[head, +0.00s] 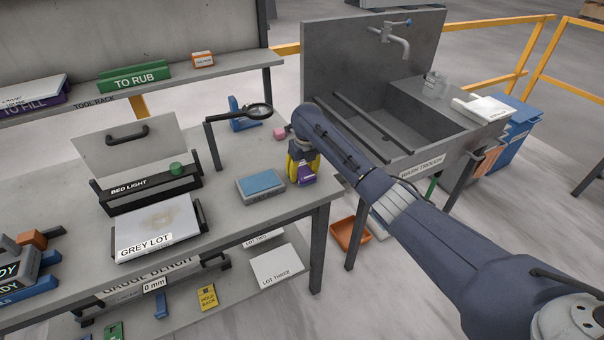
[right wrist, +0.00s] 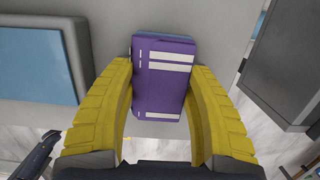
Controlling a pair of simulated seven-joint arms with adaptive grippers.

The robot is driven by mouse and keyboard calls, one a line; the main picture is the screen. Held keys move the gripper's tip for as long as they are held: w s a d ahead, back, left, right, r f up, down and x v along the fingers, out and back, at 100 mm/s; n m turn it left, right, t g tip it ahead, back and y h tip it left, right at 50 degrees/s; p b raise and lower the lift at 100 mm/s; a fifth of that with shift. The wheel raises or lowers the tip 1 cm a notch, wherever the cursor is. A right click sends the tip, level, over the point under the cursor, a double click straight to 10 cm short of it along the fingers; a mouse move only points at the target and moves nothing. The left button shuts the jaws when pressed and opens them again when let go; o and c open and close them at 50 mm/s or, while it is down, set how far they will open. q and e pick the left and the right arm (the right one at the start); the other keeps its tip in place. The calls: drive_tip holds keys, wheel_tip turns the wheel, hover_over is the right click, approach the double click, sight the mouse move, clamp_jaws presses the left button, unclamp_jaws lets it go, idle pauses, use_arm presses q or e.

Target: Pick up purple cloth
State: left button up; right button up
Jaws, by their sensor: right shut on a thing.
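The purple cloth (right wrist: 165,80) is a folded purple block with white stripes. It is between the two yellow fingers of my right gripper (right wrist: 163,95) in the right wrist view, and the fingers are shut on its sides. In the head view the cloth (head: 307,178) shows just below the yellow fingers of the right gripper (head: 301,170), near the right end of the grey bench. The fingers hide part of it there. I cannot tell whether it still touches the bench. My left gripper is not in view.
A grey tray with a blue pad (head: 261,184) lies just left of the cloth. The wash trough (head: 400,120) stands to the right, past a gap.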

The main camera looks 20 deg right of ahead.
sight(302, 170)
drive_tip(key=shift+c, duration=1.2)
drive_tip(key=shift+r, duration=0.1)
wheel_tip(302, 170, up, 20)
drive_tip(key=o, duration=0.7)
drive_tip(key=c, duration=0.5)
